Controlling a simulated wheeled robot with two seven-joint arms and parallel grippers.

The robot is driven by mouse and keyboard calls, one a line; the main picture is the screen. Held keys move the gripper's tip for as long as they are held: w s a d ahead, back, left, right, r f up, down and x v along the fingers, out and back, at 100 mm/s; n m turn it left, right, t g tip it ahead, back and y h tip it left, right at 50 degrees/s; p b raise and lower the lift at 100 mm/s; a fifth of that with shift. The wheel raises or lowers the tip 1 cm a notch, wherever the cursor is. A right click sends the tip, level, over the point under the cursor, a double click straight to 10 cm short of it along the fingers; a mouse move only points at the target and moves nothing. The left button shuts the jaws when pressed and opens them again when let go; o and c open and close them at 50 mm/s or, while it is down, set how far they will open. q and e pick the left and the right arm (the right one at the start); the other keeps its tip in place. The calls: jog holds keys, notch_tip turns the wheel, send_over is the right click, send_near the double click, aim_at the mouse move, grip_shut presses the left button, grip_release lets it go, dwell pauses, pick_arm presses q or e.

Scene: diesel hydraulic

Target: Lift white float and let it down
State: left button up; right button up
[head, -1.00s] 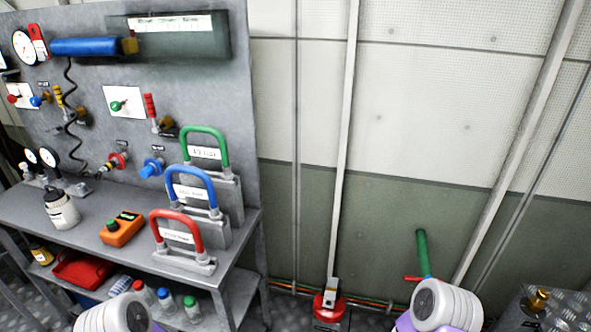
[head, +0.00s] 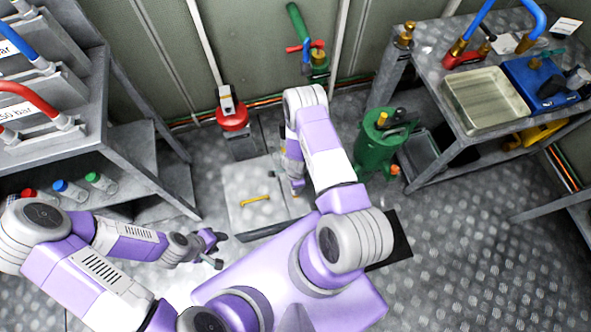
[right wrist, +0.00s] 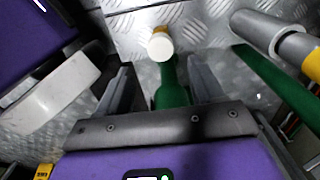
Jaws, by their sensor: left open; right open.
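In the right wrist view, a short white cylinder (right wrist: 160,44), which may be the white float, shows at the end of a green stem (right wrist: 172,88). My right gripper (right wrist: 160,72) is open, with one finger on each side of the stem and the white piece just beyond the tips. I cannot tell whether a finger touches it. In the head view my right arm hides most of this spot. My left gripper (head: 213,248) is open and empty, over the floor beside the shelf unit at left.
A floor hatch with a yellow handle (head: 255,201) lies between my arms. A red-topped post (head: 233,118) stands behind it. A green canister (head: 380,140) stands to the right, near a metal table holding a tray (head: 487,124). Floor at lower right is clear.

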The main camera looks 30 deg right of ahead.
notch_tip(320, 180, down, 8)
jog(key=b, duration=0.3)
jog(key=shift+r, duration=0.25)
grip_shut()
jog(key=shift+r, duration=0.15)
